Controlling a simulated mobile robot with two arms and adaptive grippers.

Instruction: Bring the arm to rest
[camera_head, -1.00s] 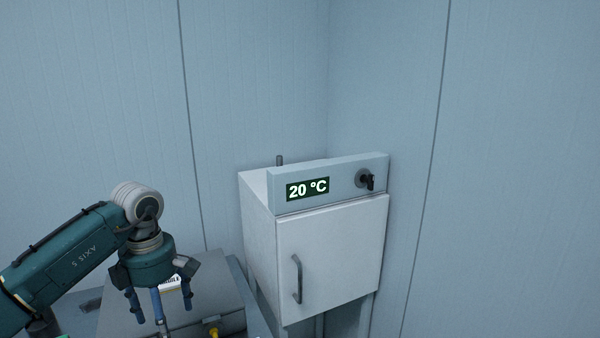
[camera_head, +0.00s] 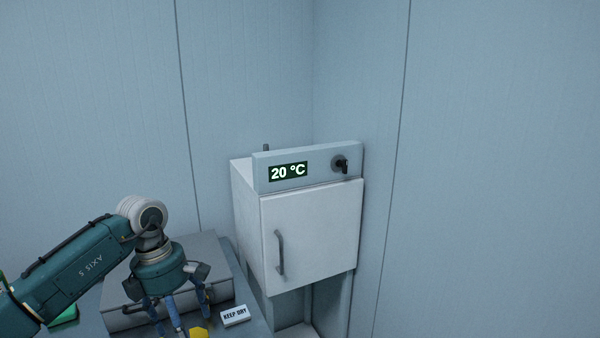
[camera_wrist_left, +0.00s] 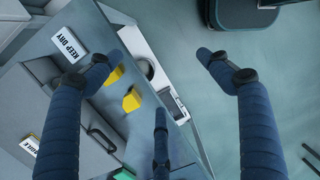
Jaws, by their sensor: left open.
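My left arm (camera_head: 75,272) comes in from the left in the head view, bent downward at its pale round joint. My left gripper (camera_head: 185,318) hangs fingers down in front of a grey case (camera_head: 213,258), with the fingertips close to the bottom edge of the picture. In the left wrist view, the blue fingers of the left gripper (camera_wrist_left: 160,70) are spread wide with nothing between them. My right gripper is in neither view.
A white cabinet (camera_head: 308,238) reading 20 °C stands in the corner, door shut. A KEEP DRY block (camera_head: 235,316) and a yellow piece (camera_head: 199,332) lie beside the left gripper. The wrist view shows two yellow pieces (camera_wrist_left: 132,99), the table edge and open floor (camera_wrist_left: 205,110).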

